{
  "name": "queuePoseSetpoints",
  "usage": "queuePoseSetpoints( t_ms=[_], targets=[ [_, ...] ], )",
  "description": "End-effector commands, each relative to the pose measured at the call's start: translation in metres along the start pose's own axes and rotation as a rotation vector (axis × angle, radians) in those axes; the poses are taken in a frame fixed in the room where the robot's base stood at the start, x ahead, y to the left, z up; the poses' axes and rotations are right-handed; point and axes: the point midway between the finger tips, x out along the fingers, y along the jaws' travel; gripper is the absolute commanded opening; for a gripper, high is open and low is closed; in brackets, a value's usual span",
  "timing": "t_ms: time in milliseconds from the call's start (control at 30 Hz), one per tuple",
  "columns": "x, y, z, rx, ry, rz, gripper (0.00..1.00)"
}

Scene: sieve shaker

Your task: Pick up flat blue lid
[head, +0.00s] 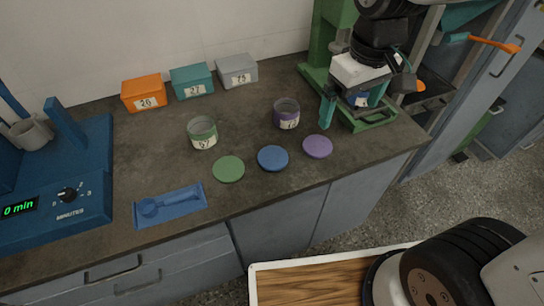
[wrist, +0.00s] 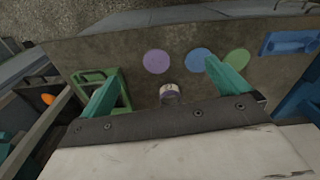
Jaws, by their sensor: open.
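The flat blue lid (head: 272,158) lies on the dark counter between a green lid (head: 229,169) and a purple lid (head: 318,146). In the wrist view the blue lid (wrist: 196,57) is partly covered by my right-hand finger. My gripper (head: 349,103) is open and empty, with teal fingers, at the back right of the counter above the green stand. It is to the right of the blue lid and apart from it. In the wrist view my gripper (wrist: 160,73) has its fingers spread wide, with the purple lid (wrist: 157,61) showing between them.
A green-banded jar (head: 202,133) and a purple-banded jar (head: 287,114) stand behind the lids. Orange (head: 143,93), teal (head: 192,81) and grey (head: 237,70) boxes line the wall. A blue tray with a scoop (head: 170,205) and a blue machine (head: 60,190) are left. A green frame (head: 375,118) stands right.

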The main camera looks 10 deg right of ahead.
Motion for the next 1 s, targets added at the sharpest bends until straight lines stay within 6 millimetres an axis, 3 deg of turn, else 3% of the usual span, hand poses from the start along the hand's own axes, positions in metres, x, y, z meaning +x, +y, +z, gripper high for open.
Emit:
queuePoseSetpoints(
  t_ms=[33, 200, 400, 600, 1000],
  targets=[
    [0.017, -0.010, -0.019, -0.062, -0.018, -0.006, 1.00],
    [0.070, -0.044, -0.071, -0.249, -0.039, -0.016, 1.00],
    [0.124, -0.081, -0.105, -0.404, -0.053, -0.024, 1.00],
    [0.148, -0.095, -0.115, -0.463, -0.058, -0.026, 1.00],
    [0.197, -0.100, -0.113, -0.465, -0.060, -0.027, 1.00]
  ],
)
